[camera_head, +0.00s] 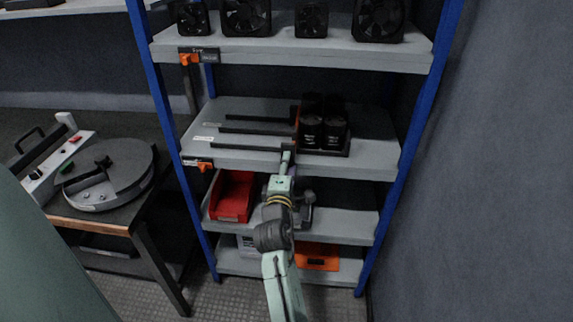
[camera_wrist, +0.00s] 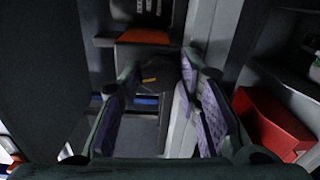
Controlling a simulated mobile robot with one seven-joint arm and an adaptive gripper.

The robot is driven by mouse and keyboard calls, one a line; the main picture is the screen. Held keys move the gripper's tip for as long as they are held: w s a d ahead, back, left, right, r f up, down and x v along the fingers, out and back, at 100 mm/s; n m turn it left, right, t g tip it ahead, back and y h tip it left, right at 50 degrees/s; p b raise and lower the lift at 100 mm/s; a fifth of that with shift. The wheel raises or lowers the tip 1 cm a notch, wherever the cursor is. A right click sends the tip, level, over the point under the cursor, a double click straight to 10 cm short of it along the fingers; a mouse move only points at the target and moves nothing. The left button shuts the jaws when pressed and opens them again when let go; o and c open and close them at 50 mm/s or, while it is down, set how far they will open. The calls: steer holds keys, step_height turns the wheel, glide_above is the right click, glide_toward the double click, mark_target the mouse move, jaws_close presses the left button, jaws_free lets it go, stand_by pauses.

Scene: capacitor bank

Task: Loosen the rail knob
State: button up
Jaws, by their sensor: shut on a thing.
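My gripper (camera_head: 288,155) is at the front edge of the middle shelf (camera_head: 375,165), just before the black canisters. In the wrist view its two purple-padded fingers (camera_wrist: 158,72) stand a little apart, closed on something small. I take it as the rail knob, but dark shadow and the fingers hide it. Dark rails (camera_head: 240,147) lie across the middle shelf left of the gripper. Two black cylindrical canisters (camera_head: 322,132) stand in a dark holder right of and behind the fingertips.
A red bin (camera_head: 232,196) sits on the shelf below, left of my arm; it also shows in the wrist view (camera_wrist: 272,124). An orange bin (camera_head: 317,257) is at the bottom. Fans (camera_head: 378,18) stand on the upper shelf. Blue posts (camera_head: 410,140) flank the rack.

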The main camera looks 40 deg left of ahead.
steer(key=shift+n, duration=0.3)
steer(key=o, duration=1.2)
steer(key=shift+c, duration=0.2)
steer(key=v, duration=1.2)
steer(key=shift+s+a, duration=0.1)
